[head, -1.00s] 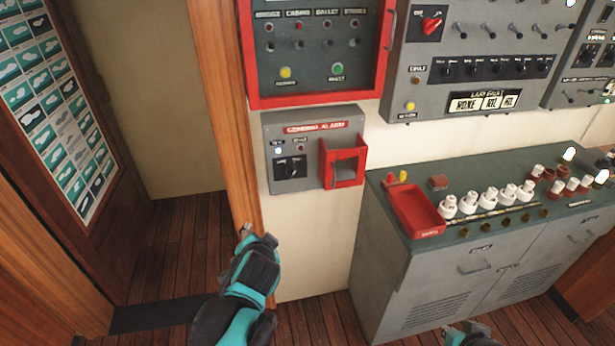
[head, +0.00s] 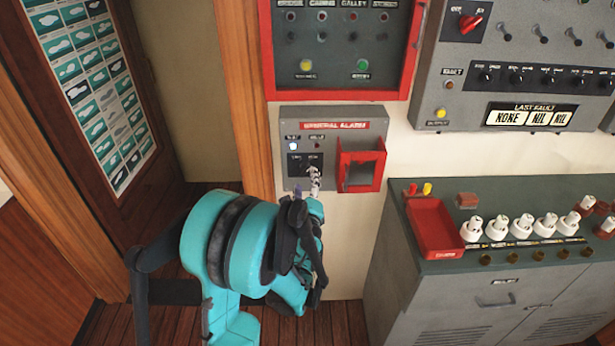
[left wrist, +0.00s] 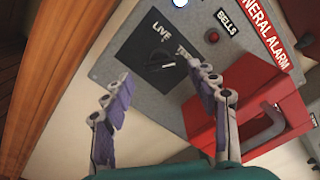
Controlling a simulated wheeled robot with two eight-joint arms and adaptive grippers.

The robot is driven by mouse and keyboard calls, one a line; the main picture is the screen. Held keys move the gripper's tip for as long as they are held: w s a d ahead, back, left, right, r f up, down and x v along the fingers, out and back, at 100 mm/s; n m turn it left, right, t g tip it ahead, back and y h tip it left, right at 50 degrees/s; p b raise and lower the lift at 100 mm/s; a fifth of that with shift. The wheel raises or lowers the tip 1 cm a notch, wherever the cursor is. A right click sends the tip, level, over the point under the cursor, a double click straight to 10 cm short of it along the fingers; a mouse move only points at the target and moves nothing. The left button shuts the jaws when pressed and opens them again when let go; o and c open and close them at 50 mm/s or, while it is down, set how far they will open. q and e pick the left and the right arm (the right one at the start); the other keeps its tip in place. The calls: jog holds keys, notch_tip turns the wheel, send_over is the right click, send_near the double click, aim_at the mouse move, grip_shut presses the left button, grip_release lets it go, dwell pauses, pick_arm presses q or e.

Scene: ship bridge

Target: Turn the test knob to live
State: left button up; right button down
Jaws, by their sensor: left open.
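The test knob (left wrist: 160,63) is a black knob on a dark plate on the grey general alarm box (head: 375,115). LIVE and TEST labels sit beside it. Its pale mark appears to lie toward TEST, though this is small. In the head view the knob (head: 300,166) is partly covered by my left gripper (head: 306,185). In the left wrist view my left gripper (left wrist: 160,78) is open, its purple fingers apart with the knob beyond and between them. I see no clear contact. My right gripper is out of view.
A red holder (head: 361,165) projects from the box just right of the knob, close to one finger. A lit white lamp (head: 293,146) is above the knob. A wooden post (head: 245,95) stands left. A grey cabinet with a red tray (head: 432,230) is lower right.

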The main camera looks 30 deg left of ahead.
aim_at(306, 173)
pick_arm(q)
jog(key=shift+x, duration=1.85)
jog(key=shift+c, duration=0.3)
jog(key=c, duration=1.1)
